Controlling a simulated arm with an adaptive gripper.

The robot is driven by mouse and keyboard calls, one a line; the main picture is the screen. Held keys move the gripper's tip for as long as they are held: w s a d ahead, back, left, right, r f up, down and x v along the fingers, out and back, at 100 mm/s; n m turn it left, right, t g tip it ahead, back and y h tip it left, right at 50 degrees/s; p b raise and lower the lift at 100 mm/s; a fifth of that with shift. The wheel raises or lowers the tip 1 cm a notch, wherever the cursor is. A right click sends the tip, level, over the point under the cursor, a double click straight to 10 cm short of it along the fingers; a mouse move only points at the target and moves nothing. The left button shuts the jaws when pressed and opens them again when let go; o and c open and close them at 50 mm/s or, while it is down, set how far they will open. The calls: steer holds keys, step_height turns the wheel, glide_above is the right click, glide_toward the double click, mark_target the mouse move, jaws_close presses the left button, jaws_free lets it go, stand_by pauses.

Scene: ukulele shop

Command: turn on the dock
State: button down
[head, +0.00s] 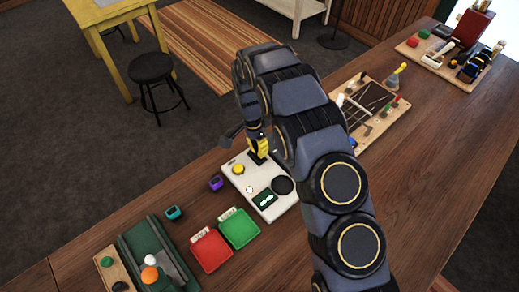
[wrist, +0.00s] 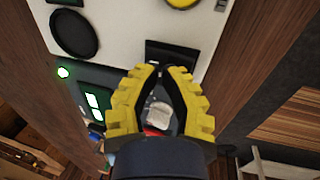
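The dock (head: 236,171) is a pale flat panel on the wooden counter. It has a yellow round button, a black round pad (head: 283,186), a small light and a dark green display (head: 265,200) with pale lit marks. In the wrist view the dock's panel (wrist: 115,14) fills the upper part, with the light (wrist: 63,72) glowing green. A black switch-like block (wrist: 171,53) sits at the panel's edge, just past my yellow fingertips. My gripper (wrist: 162,70) is over this edge with its fingers partly apart and nothing held. Whether the tips touch the block is unclear.
Red (head: 211,250) and green (head: 239,228) trays lie left of the dock, with two small coloured devices nearby. A tool board (head: 372,104) lies beyond my arm. A stool (head: 152,68) and yellow table (head: 110,14) stand on the floor. Bare counter (head: 430,150) shows right of my arm.

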steer(key=shift+r, duration=0.1)
step_height(320, 180, up, 14)
stand_by(0.4)
stand_by(0.3)
